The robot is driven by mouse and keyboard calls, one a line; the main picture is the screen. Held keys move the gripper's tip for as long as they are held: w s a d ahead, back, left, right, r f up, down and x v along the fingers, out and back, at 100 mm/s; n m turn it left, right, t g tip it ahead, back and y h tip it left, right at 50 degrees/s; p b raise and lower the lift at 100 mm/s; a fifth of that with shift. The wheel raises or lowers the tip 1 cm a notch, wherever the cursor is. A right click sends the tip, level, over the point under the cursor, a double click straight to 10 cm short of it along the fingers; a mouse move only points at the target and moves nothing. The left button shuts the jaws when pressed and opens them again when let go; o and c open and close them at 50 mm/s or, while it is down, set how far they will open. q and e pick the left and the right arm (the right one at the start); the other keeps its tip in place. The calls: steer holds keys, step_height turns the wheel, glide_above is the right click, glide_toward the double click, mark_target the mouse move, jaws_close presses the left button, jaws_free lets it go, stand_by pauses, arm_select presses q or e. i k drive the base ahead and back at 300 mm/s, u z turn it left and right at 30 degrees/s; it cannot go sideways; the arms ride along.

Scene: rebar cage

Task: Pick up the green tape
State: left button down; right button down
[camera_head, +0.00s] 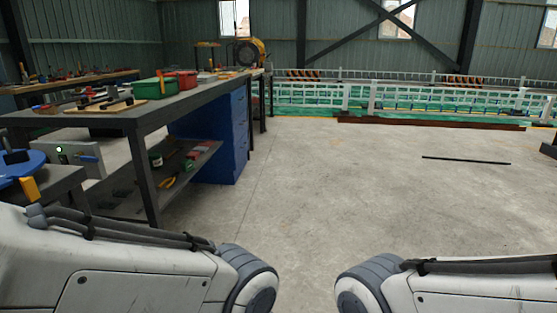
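I cannot make out the green tape for certain. A small green and whitish round item (156,160) stands on the lower shelf (200,158) of the dark workbench at the left; it is too small to tell whether it is tape. Links of both my arms show along the bottom edge, with a gap between them. Neither gripper is in view.
The workbench top (145,113) holds a green box (154,88), a red box (186,79) and tools. Blue drawers (238,125) stand under it. The concrete floor (330,180) is open ahead, with a dark bar (466,160) lying right. White railings (430,97) run across the back.

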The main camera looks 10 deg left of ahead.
mark_target(187, 165)
steer(key=i, duration=2.4)
steer(key=u, duration=2.25)
steer(key=i, duration=0.5)
